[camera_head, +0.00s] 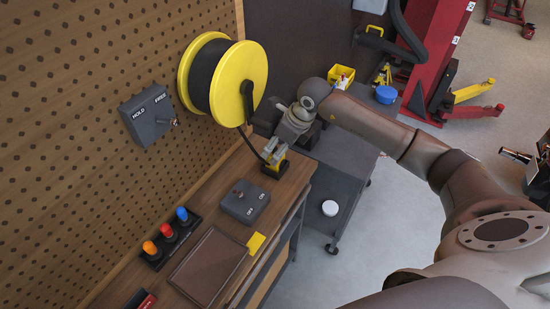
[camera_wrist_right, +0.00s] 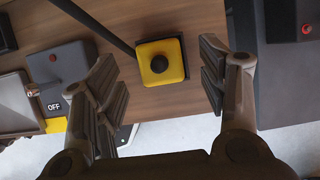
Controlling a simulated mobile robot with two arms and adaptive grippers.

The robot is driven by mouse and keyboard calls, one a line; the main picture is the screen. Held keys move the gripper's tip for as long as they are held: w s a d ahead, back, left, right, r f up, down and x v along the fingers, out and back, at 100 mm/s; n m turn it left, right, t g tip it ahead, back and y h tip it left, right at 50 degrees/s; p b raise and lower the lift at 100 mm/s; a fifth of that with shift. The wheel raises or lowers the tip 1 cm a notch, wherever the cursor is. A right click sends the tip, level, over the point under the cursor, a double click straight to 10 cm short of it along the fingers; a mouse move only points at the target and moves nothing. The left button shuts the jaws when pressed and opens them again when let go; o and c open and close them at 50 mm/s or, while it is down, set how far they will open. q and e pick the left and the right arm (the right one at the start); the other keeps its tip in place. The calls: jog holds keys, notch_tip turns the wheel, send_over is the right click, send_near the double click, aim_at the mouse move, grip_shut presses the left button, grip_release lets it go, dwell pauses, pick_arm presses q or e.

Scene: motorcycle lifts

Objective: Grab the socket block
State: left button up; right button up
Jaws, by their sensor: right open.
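The socket block appears to be a small yellow block with a black round centre; it shows in the right wrist view (camera_wrist_right: 174,47) on the wooden bench top, near the edge. A black cable runs toward it. In the head view the yellow block (camera_head: 277,172) is partly hidden by my right gripper (camera_head: 274,156), which is above it. In the wrist view my right gripper's fingers are spread wide, with the block framed between them and a visible gap on both sides. My right gripper holds nothing. My left gripper is not in view.
A yellow cable reel (camera_head: 238,82) is mounted on the pegboard just behind my right gripper. A grey ON/OFF switch box (camera_head: 244,202), a brown tray (camera_head: 208,267) and coloured knobs (camera_head: 167,231) occupy the bench (camera_head: 290,185). A grey cart (camera_head: 345,150) stands right of the bench.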

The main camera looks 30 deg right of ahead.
jog(key=shift+p+x, duration=0.6)
jog(key=shift+x, duration=1.35)
jog(key=shift+r, duration=0.1)
jog(key=c, duration=1.3)
